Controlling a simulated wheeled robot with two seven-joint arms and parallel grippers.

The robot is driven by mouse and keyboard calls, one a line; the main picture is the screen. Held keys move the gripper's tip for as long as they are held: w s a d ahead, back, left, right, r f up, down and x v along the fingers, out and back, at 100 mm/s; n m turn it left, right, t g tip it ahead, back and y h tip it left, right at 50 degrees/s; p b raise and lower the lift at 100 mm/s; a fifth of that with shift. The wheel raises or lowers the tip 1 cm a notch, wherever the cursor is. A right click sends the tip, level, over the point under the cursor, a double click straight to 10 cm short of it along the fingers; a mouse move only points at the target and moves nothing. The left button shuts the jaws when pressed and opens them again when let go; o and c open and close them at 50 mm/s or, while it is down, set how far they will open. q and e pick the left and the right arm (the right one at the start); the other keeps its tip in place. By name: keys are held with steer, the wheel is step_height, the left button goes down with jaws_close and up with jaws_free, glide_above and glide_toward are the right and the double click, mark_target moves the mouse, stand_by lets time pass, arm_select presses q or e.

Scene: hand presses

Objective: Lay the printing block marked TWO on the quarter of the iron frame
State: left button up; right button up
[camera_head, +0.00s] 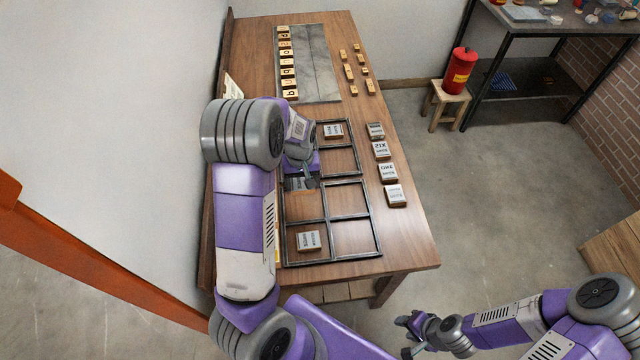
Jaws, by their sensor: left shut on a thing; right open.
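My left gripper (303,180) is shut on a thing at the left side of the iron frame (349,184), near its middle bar. The arm and fingers hide most of what it holds, so its marking cannot be read. One block (333,131) lies in a far quarter and another block (308,239) lies in the near left quarter. Several grey-topped printing blocks stand in a column right of the frame; the marking on the third block (388,171) is too small to read surely. My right gripper (408,335) is open and empty, beyond the table's near edge.
A grey slate board (318,66) with a row of letter blocks (286,62) lies at the table's far end, with several small wooden pieces beside it. The near right quarter (356,237) is bare. A red canister (459,72) stands on a stool away from the table.

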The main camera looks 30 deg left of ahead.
arm_select(q)
steer(key=b, duration=0.1)
glide_above(304, 205)
steer(key=f, duration=0.5)
steer(key=shift+s+f, duration=0.1)
steer(key=shift+s, duration=0.1)
steer(key=shift+w+f, duration=0.1)
steer(key=shift+f, duration=0.5)
step_height(304, 205, down, 3)
steer(key=shift+f+b, duration=0.1)
steer(key=shift+b, duration=0.25)
steer(key=shift+w, duration=0.1)
steer(key=shift+f, duration=0.1)
steer(key=o, duration=1.1)
